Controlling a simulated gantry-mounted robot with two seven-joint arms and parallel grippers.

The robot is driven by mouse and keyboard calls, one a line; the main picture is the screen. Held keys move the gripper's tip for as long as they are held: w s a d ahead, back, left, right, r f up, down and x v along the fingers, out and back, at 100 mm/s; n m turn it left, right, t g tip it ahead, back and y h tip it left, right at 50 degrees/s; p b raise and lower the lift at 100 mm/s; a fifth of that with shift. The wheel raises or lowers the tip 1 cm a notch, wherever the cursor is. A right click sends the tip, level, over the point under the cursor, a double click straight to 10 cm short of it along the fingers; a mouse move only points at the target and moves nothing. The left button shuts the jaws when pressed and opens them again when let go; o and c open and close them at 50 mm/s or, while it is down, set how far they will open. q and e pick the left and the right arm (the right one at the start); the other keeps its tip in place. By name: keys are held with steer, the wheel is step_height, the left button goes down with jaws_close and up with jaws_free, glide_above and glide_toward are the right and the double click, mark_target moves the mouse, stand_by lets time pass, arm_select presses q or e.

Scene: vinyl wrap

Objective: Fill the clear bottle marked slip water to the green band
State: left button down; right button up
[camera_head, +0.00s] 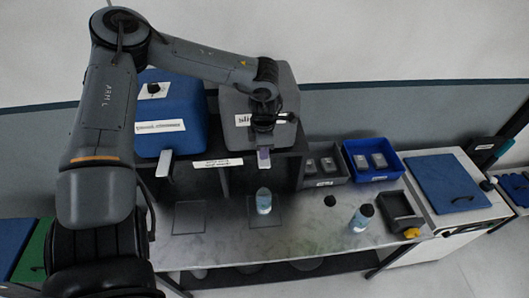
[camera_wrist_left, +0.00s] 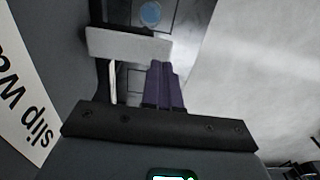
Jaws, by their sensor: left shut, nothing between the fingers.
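The grey dispenser (camera_head: 262,88) carries a partly hidden label; in the left wrist view the label (camera_wrist_left: 22,100) reads "slip wa...". Its pale tap lever (camera_wrist_left: 130,45) shows in the left wrist view. My left gripper (camera_head: 263,155) is shut and empty in front of this tap; its purple fingertips (camera_wrist_left: 163,72) meet the lever's edge, but I cannot tell whether they press it. A clear bottle (camera_head: 264,201) with a pale label stands upright and uncapped-looking below the tap on a square pad (camera_head: 277,215). Its mouth (camera_wrist_left: 150,14) looks bluish from above. Band and fill level are too small to read.
A blue dispenser (camera_head: 178,105) with its own tap stands left, above an empty pad (camera_head: 189,218). On the counter right are a loose black cap (camera_head: 330,201), a dark-capped bottle (camera_head: 361,218), a dark tray (camera_head: 401,212), a grey bin (camera_head: 323,167) and a blue bin (camera_head: 372,160).

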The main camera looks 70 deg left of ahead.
arm_select(q)
step_height(320, 180, up, 11)
steer(key=b, duration=0.1)
steer(key=shift+b, duration=0.4)
arm_select(e)
steer(key=shift+d+f, duration=0.1)
steer(key=shift+f, duration=0.3)
